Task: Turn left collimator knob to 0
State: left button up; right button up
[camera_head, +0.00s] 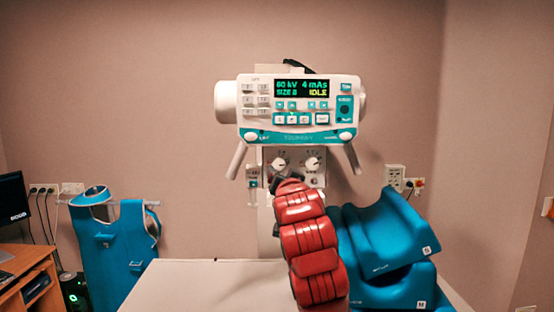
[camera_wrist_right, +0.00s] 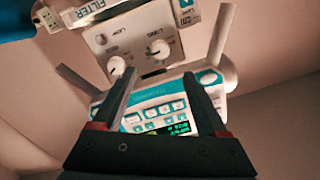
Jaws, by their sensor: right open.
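The white left collimator knob (camera_head: 280,165) and a matching right knob (camera_head: 312,163) sit on the pale panel below the console in the head view. Two white knobs also show in the right wrist view, one at left (camera_wrist_right: 116,66) and one at right (camera_wrist_right: 161,50); I cannot tell which is which there. Their settings are too small to read. My right gripper (camera_head: 289,181) is just below the left knob in the head view, largely hidden behind my red arm. In the wrist view its fingers (camera_wrist_right: 160,95) are open and empty, apart from the knobs. My left gripper is out of view.
The console (camera_head: 300,134) with its green display overhangs the panel, with angled handles on both sides (camera_head: 237,160) (camera_head: 352,157). A white table (camera_head: 200,285) lies below. Blue cushions (camera_head: 385,240) are stacked close to the right of my arm. A blue apron (camera_head: 115,250) hangs at left.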

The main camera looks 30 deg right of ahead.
aim_at(279, 165)
jog(key=p+x, duration=0.5)
jog(key=x, duration=0.6)
jog(key=shift+w+d+f+p, duration=0.1)
jog(key=shift+w+d+p, duration=0.05)
jog(key=shift+w+p, duration=0.2)
grip_shut()
